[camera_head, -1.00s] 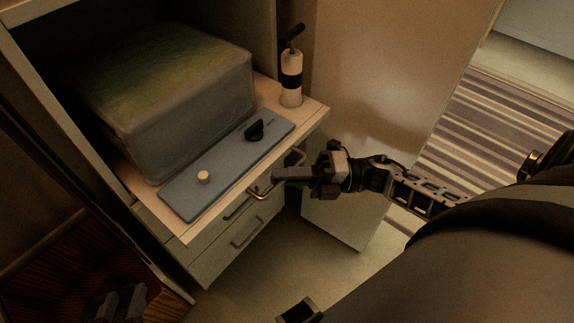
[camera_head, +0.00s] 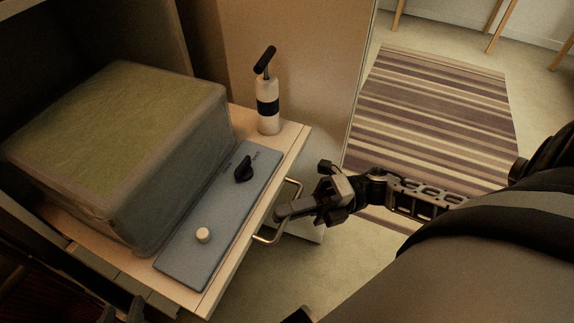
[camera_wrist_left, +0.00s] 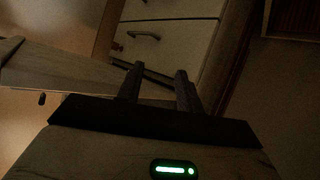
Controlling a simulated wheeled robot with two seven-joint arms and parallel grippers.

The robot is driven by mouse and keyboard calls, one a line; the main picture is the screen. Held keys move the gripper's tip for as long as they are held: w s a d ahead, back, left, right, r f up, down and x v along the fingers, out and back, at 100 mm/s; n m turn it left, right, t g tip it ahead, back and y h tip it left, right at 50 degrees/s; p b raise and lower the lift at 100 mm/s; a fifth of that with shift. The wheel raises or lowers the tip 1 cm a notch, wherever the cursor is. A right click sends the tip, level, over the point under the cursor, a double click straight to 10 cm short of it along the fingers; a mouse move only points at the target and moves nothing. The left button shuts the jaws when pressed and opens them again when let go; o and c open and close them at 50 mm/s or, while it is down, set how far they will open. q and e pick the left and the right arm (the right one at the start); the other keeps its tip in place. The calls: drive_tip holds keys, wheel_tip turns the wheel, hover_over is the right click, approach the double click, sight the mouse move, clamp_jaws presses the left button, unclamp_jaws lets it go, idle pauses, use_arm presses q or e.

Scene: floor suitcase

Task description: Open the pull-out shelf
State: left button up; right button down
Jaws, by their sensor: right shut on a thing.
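The pull-out shelf (camera_head: 292,138) is a pale wooden board that stands out from the cabinet. It carries a translucent-covered box, a blue-grey panel and a bottle. Its metal handle (camera_head: 293,186) is on the front edge. My right gripper (camera_head: 282,212) is shut on the handle, with its fingers partly covering it. My left gripper (camera_wrist_left: 157,84) shows in the left wrist view, with its two dark fingers apart and nothing visible between them. Pale drawer fronts with a handle (camera_wrist_left: 145,35) show beyond it.
The box (camera_head: 120,140) fills the shelf's left part. The panel (camera_head: 215,225) has a black knob and a pale knob. The white bottle with a black top (camera_head: 268,112) stands at the far corner. A striped rug (camera_head: 430,110) lies on open floor at right.

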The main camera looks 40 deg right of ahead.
drive_tip(key=shift+s+d, duration=0.15)
drive_tip(key=shift+d, duration=0.1)
use_arm(q)
drive_tip(key=shift+d, duration=0.1)
use_arm(e)
drive_tip(key=c, duration=1.5)
unclamp_jaws()
